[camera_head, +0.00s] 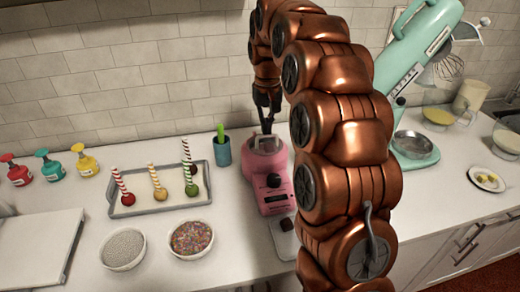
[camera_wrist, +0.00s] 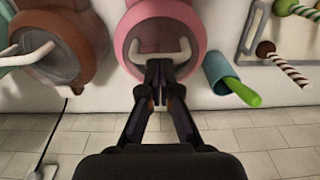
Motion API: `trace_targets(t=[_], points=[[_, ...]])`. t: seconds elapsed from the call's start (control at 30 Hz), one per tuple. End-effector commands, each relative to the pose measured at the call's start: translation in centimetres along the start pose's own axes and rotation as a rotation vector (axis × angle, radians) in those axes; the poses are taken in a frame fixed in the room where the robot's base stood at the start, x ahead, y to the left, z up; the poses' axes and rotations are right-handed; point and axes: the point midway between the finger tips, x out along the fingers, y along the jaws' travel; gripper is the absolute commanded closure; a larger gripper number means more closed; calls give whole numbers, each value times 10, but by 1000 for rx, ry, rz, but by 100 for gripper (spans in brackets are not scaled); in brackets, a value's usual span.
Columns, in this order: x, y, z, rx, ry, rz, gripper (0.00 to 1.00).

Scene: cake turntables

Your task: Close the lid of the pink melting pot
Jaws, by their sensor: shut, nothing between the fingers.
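The pink melting pot (camera_head: 272,185) stands on the counter in the middle of the head view, partly behind my arm. In the wrist view the pot (camera_wrist: 128,42) shows its round pink rim around a brownish inside or see-through cover. A pale lid handle (camera_wrist: 184,56) crosses the wall side of that round opening. I cannot tell the lid's exact angle. My gripper (camera_head: 267,122) points down above the back of the pot. In the wrist view my gripper (camera_wrist: 159,68) is shut and empty, its fingertips at the handle. I cannot tell whether they touch it.
A teal cup (camera_head: 222,152) stands close left of the pot. A tray (camera_head: 150,208) of cake pops lies farther left, with sprinkle bowls (camera_head: 191,239) in front. A brown pot (camera_wrist: 75,35) is beside the pink pot. A mint mixer (camera_head: 415,60) stands right; the tiled wall (camera_head: 130,75) is close behind.

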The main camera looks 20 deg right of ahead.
Motion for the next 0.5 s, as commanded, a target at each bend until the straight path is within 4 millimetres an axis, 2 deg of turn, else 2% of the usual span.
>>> trace_targets(t=[0.17,0.5], points=[[7,0,4,0,-1,0,100],[-8,0,2,0,3,0,100]])
